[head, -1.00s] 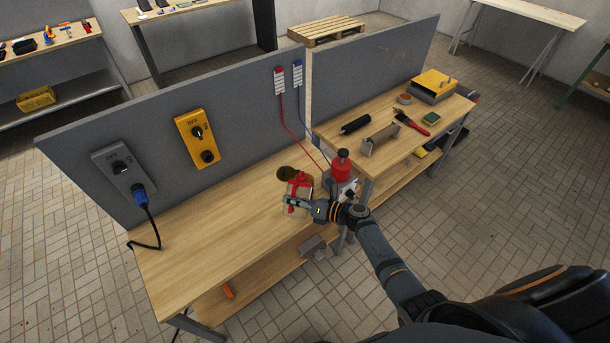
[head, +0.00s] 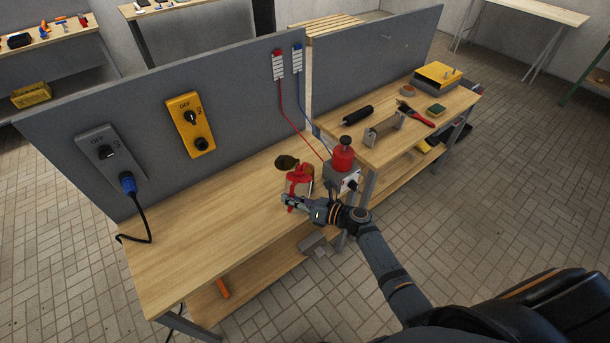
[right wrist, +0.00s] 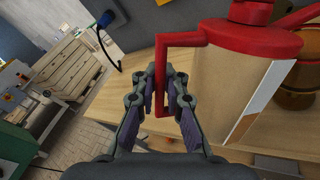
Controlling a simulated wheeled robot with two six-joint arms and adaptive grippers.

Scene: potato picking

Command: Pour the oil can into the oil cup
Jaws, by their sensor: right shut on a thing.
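The oil can (head: 299,174) has a red top and handle and a pale body. It is at the right end of the near wooden workbench. My right gripper (head: 290,202) is shut on its red handle, which also shows between the fingers in the right wrist view (right wrist: 163,75). A round brown cup (head: 287,162), which looks like the oil cup, is just behind and left of the can. In the right wrist view an amber cup (right wrist: 298,97) is partly hidden behind the can. I cannot tell whether the can touches the bench. My left gripper is not in view.
A grey box with a red top (head: 343,157) stands close to the right of the can. A grey panel (head: 240,110) with switches rises behind the bench. The left part of the workbench (head: 200,225) is clear.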

